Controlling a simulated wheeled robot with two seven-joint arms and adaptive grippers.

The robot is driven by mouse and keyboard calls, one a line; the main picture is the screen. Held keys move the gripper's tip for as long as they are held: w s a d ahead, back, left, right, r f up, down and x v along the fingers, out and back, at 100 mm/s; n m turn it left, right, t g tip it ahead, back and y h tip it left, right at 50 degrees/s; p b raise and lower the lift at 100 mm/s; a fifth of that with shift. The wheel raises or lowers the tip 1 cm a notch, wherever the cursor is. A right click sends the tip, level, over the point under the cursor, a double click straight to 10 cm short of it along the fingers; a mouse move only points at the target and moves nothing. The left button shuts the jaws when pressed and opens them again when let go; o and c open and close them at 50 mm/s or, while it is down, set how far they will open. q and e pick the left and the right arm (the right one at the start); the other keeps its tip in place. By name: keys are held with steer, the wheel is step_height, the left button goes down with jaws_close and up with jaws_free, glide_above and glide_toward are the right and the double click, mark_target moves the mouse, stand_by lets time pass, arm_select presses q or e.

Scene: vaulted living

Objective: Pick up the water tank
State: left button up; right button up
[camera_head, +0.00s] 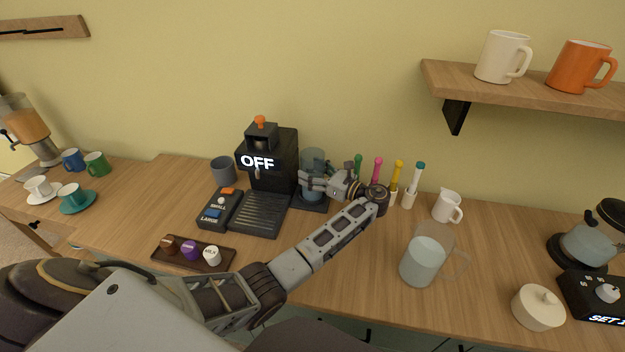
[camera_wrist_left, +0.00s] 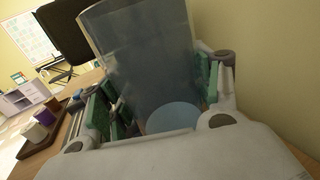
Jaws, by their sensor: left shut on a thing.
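The water tank (camera_head: 313,160) is a clear, bluish-grey container at the right side of the black coffee machine (camera_head: 270,168), whose display reads OFF. My left gripper (camera_head: 322,183) reaches in from the right of the machine and is shut on the tank. In the left wrist view the tank (camera_wrist_left: 150,55) stands between the green-padded fingers (camera_wrist_left: 160,108), with a pale blue round area low inside it. In the head view the hand hides part of the tank's lower half. I cannot tell whether its bottom touches the black base (camera_head: 309,202). My right gripper is not in view.
Several bright-handled tools (camera_head: 394,183) stand close behind my left wrist. A glass pitcher of water (camera_head: 424,258) and a white creamer (camera_head: 447,206) are to the right. A capsule tray (camera_head: 180,262) lies in front of the machine. A grey mug (camera_head: 223,171) stands left.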

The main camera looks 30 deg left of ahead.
mark_target(312, 149)
arm_select(q)
steer(key=c, duration=0.3)
steer(key=shift+r, duration=0.1)
steer(key=shift+c, duration=0.2)
steer(key=shift+r, duration=0.45)
step_height(312, 149, up, 8)
steer(key=shift+f+p, duration=0.15)
steer(key=shift+p, duration=0.25)
steer(key=shift+r, duration=0.7)
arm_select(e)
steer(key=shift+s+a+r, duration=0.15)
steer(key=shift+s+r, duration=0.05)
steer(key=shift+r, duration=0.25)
arm_select(q)
steer(key=shift+f, duration=0.15)
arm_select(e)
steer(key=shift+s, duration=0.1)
